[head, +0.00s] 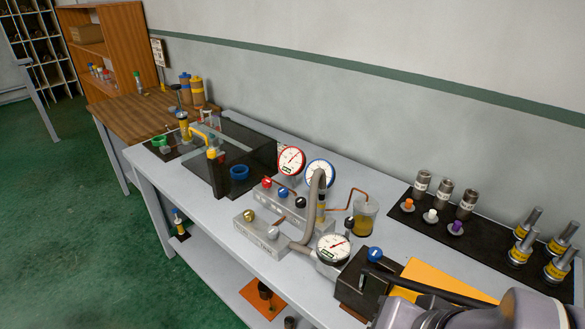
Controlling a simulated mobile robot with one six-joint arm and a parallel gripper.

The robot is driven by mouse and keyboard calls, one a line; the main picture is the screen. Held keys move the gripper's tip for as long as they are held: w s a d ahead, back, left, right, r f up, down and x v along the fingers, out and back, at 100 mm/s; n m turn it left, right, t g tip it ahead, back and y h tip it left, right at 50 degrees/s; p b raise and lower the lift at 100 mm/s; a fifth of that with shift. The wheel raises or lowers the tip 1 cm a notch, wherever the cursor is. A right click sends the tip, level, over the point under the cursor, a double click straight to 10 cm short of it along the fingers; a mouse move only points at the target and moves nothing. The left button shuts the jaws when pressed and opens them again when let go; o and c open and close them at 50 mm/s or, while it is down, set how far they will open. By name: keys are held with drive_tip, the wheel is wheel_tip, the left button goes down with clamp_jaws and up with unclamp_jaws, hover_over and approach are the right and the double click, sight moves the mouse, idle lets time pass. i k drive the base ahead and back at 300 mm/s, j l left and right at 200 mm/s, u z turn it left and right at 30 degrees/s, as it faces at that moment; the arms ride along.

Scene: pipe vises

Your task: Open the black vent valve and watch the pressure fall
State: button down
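A grey manifold block (289,207) on the bench carries a red knob (267,183), a blue knob (282,192) and a black knob (300,203) in a row. Another black knob (349,222) stands beside the dark-rimmed gauge (332,248). I cannot tell for sure which black knob is the vent valve, or how far either is turned. A red-rimmed gauge (291,160) and a blue-rimmed gauge (320,173) stand behind the manifold; the readings are too small to tell. Grey parts of my arm show at the bottom right; my gripper does not show.
A thick grey hose (312,208) arches in front of the blue-rimmed gauge. A beaker of yellow liquid (365,216) stands to its right. A black box with a blue knob (375,254) sits near the front edge. Metal cylinders on a black mat (485,236) fill the right.

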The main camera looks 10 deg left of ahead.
sight(301, 202)
drive_tip(key=i+j, duration=0.4)
drive_tip(key=j, duration=0.15)
drive_tip(key=i+j, duration=0.4)
drive_tip(key=j, duration=0.15)
drive_tip(key=i+l+z, duration=0.05)
